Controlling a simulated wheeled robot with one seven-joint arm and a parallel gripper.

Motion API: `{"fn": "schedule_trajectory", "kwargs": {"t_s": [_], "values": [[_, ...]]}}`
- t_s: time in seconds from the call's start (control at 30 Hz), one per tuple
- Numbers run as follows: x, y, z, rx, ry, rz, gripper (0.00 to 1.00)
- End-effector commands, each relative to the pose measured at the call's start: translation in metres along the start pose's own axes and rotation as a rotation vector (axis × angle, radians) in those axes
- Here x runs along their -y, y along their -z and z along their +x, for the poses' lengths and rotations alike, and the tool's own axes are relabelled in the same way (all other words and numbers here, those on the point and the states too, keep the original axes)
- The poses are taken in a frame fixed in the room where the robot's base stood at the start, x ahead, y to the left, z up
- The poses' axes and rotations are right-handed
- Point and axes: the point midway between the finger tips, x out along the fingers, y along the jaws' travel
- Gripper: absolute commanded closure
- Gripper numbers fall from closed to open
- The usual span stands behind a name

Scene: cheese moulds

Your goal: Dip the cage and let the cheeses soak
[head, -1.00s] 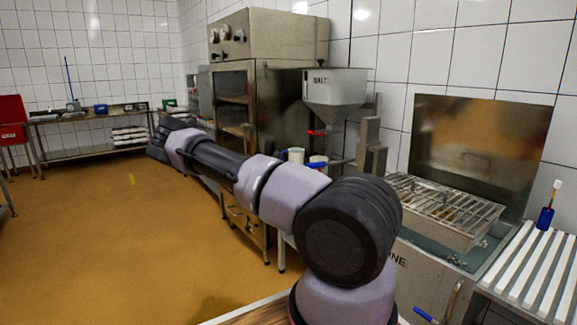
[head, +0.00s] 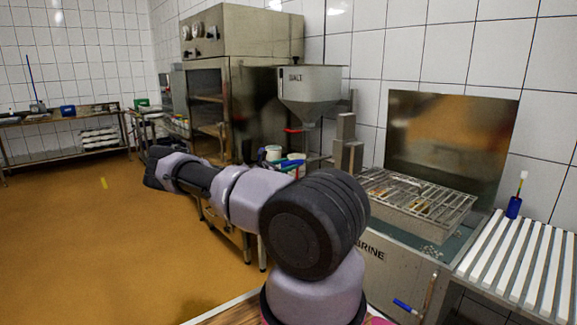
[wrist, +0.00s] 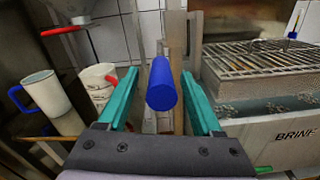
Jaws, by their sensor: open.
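The cage (head: 425,198), a flat metal basket with a barred lid, sits in the brine tank (head: 375,268) at right. In the wrist view the cage (wrist: 265,58) shows at upper right, its upper part above the liquid. Yellowish pieces show faintly through the bars in the head view. My gripper (wrist: 156,78) is open, with teal fingers on either side of a blue cylindrical handle (wrist: 162,92). The handle points toward the wrist camera in front of a metal post; I cannot tell whether the fingers touch it. My gripper is hidden in the head view.
White containers (wrist: 42,92) stand left of the gripper in the wrist view. A salt hopper (head: 308,90) hangs above. The floor at left is clear.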

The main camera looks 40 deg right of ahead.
Motion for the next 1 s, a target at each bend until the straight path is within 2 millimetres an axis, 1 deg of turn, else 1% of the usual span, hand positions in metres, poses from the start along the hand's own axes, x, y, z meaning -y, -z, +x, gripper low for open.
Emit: {"fn": "schedule_trajectory", "kwargs": {"t_s": [0.1,0.33,0.37,0.4,0.47,0.5,0.53,1.0], "values": [[0.0003,0.0,0.0049,0.0,0.0,0.0,0.33],[0.0002,0.0001,0.0052,0.0,0.0,0.0,0.33],[0.0003,0.0001,0.0051,0.0,0.0,0.0,0.41],[0.0003,0.0001,0.0051,0.0,0.0,0.0,0.56],[0.0003,0.0002,0.005,0.0,0.0,0.0,0.79],[0.0003,0.0001,0.005,0.0,0.0,0.0,0.94],[0.0003,0.0002,0.005,0.0,0.0,0.0,1.0],[0.0,0.0003,0.0047,-0.001,0.0,0.0,1.0]]}}
